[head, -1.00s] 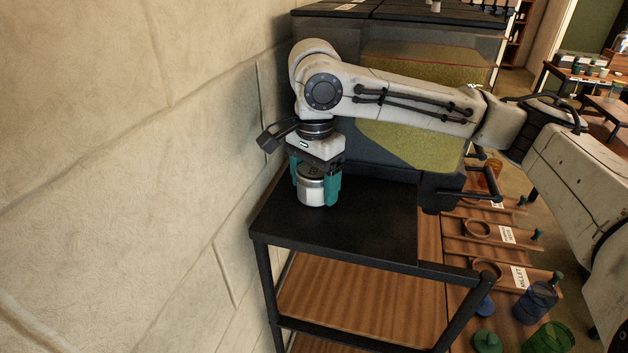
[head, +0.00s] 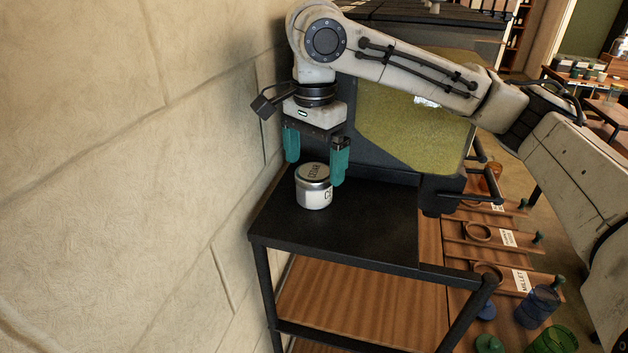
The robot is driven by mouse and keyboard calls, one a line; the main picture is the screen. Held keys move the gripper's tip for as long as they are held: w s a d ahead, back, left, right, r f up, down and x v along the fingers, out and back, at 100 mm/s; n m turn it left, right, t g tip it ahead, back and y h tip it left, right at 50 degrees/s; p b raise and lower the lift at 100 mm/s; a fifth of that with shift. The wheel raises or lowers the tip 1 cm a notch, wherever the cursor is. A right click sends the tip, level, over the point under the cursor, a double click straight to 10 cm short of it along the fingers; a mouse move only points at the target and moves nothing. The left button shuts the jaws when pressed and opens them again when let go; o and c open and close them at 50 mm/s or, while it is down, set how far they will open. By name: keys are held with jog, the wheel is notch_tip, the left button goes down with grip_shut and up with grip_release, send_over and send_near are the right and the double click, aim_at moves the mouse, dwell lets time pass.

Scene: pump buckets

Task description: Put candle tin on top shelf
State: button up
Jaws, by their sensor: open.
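The candle tin (head: 313,187) is a short white and silver tin with a grey lid lettered "CEDAR". It stands upright on the black top shelf (head: 370,225) of the small rack, near the wall side. My gripper (head: 316,168) has two teal fingers spread wide, just above and behind the tin. The fingers are open and hold nothing. The right fingertip overlaps the tin's edge in the picture but appears apart from it.
A pale stone wall (head: 140,170) rises close on the left. A dark cabinet with a yellow-green panel (head: 410,130) stands behind the shelf. Wooden trays, a blue jar (head: 536,306) and a green jar (head: 553,341) are at lower right. The shelf's front is clear.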

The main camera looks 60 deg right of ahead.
aim_at(315, 172)
notch_tip(315, 172, up, 6)
jog(key=shift+r+b, duration=0.25)
jog(key=shift+b, duration=0.1)
jog(key=shift+s, duration=0.1)
